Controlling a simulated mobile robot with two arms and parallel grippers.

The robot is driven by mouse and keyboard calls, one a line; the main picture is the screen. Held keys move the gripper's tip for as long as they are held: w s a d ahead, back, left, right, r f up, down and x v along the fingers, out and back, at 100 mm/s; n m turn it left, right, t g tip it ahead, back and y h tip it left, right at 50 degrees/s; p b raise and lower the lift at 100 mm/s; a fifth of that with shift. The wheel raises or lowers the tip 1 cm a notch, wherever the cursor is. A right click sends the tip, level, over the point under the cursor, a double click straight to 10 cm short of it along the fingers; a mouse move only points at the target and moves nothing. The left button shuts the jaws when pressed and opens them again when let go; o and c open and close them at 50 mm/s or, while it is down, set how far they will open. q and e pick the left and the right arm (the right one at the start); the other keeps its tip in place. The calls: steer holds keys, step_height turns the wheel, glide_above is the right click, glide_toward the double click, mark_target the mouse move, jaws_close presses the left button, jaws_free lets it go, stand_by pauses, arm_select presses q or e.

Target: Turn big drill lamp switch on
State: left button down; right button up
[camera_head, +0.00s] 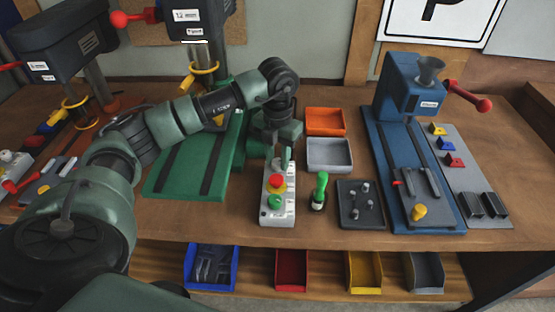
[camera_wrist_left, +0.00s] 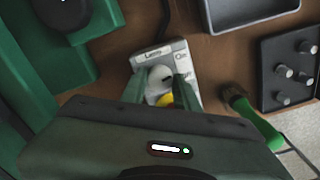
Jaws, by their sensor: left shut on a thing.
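The control box (camera_head: 284,216) is a narrow white panel on the bench in front of the big green drill (camera_head: 197,22). It has a red button on a yellow base (camera_head: 277,182) and a green button (camera_head: 275,202). My left gripper (camera_head: 284,160) points down at the box's far end. In the left wrist view, the panel (camera_wrist_left: 150,55) is labelled "Lamp", with on and off marks on its right. A pale round lamp switch (camera_wrist_left: 160,77) sits between the fingers of my left gripper (camera_wrist_left: 160,90), which is shut on it. The fingers partly hide the switch.
A green-handled tool (camera_head: 319,190) stands just right of the box. Orange (camera_head: 326,121) and grey (camera_head: 329,155) bins lie behind it. The green drill base (camera_head: 195,160) is close on the left.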

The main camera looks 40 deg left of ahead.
mark_target(277, 161)
arm_select(q)
steer(key=n, duration=0.3)
steer(key=shift+n, duration=0.5)
steer(key=shift+w+b, duration=0.1)
steer(key=shift+b, duration=0.2)
steer(key=c, duration=1.3)
jaws_free()
step_height(277, 161, up, 8)
steer(key=shift+f+b, duration=0.1)
steer(key=shift+b, duration=0.7)
